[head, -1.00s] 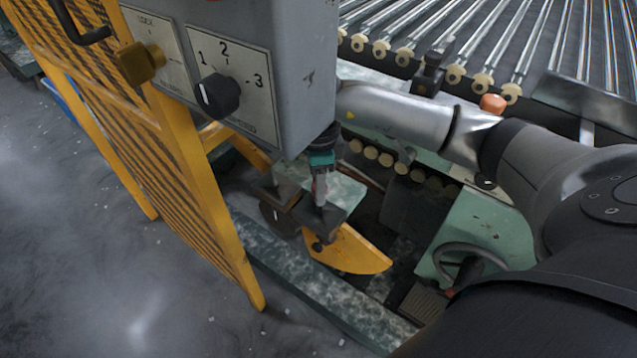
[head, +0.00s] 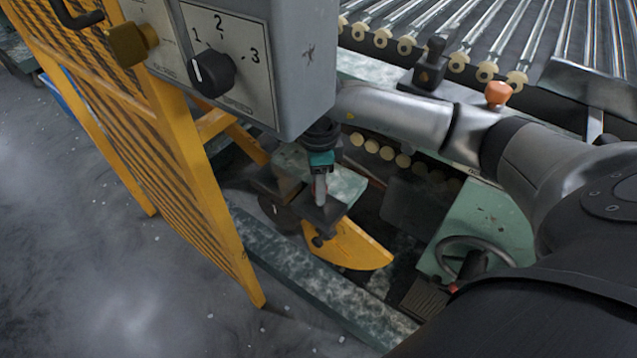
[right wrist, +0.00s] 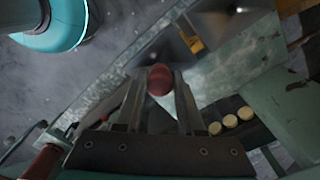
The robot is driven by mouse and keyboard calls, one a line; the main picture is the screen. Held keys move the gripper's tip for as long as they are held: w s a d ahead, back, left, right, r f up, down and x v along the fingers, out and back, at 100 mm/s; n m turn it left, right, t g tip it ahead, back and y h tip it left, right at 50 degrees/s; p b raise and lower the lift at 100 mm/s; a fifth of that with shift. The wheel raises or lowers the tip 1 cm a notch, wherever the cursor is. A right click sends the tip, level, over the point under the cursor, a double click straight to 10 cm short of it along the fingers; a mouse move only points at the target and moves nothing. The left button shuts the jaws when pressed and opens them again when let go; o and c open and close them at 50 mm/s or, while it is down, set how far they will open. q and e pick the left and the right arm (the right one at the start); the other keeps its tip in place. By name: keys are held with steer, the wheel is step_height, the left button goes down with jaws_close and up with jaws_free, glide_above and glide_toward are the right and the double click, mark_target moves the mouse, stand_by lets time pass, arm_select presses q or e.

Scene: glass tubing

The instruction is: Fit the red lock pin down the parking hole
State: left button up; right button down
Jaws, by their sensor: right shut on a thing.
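My right gripper (head: 319,186) points down below the grey control box, over a dark flat plate (head: 328,214) beside the yellow curved piece (head: 352,249). In the right wrist view its two fingers are shut on the red lock pin (right wrist: 160,80), whose rounded red end shows between the fingertips. In the head view only a small reddish patch of the pin shows between the fingers. I cannot make out the parking hole in either view, nor whether the pin touches the plate. My left gripper is not in view.
The grey control box (head: 290,60) with its black selector knob (head: 213,74) hangs close above my right gripper. A yellow mesh guard (head: 185,150) stands at left. A roller conveyor (head: 490,40) is at the back right. A handwheel (head: 474,262) sits on a green housing.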

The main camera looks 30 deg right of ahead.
steer(key=shift+f+b, duration=0.65)
steer(key=shift+f, duration=0.25)
steer(key=shift+c, duration=2.2)
jaws_free()
step_height(320, 180, up, 11)
steer(key=p, duration=0.4)
steer(key=shift+r, duration=0.55)
